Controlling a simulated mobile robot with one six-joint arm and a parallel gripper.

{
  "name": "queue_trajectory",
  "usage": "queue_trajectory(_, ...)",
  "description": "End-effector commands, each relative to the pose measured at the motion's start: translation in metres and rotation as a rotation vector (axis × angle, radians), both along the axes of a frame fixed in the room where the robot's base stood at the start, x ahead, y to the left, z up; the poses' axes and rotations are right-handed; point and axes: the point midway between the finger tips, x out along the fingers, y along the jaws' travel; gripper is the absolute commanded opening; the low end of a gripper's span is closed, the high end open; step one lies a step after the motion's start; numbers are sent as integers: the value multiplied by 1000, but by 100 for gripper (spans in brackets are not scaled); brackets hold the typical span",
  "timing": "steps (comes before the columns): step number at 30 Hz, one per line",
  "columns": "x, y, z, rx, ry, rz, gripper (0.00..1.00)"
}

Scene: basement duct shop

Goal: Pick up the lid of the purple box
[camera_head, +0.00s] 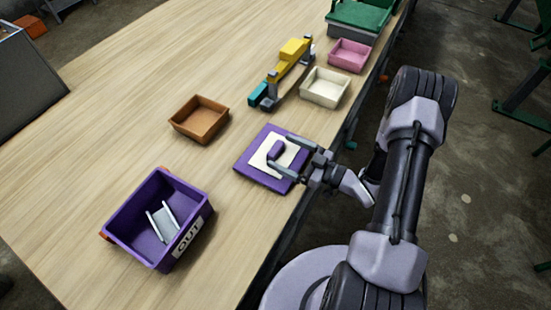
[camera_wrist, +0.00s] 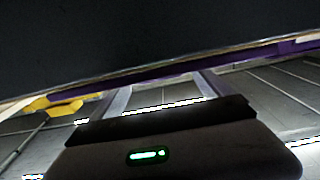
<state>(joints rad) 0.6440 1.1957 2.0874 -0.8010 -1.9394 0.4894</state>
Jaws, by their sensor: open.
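The purple lid (camera_head: 259,177) lies flat on the wooden table, with a cream panel and a raised purple handle (camera_head: 276,150) on top. The open purple box (camera_head: 138,237) stands to its lower left, marked "OUT", with a grey-white piece (camera_head: 162,221) inside. My gripper (camera_head: 277,151) reaches in from the right, low over the lid. Its fingers are open, seemingly on either side of the handle; contact cannot be told. In the wrist view, the two fingers (camera_wrist: 160,88) are spread below a purple strip (camera_wrist: 180,70), and a dark surface fills the top.
An orange-brown tray (camera_head: 201,131) stands beyond the lid to the upper left. A cream tray (camera_head: 325,99), a pink tray (camera_head: 349,67) and a yellow and teal tool (camera_head: 281,74) are farther back. A green-topped container (camera_head: 357,17) is at the far end. The table's left side (camera_head: 90,120) is clear.

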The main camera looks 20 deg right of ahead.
Motion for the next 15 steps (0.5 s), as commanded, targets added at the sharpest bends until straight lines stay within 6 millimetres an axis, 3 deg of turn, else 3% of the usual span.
queue_trajectory(3, 11, 12, -2, 0, 0, 2, 89)
queue_trajectory(10, 13, 14, 0, 1, 1, -1, 89)
queue_trajectory(15, 13, 14, 0, 1, 1, -1, 56)
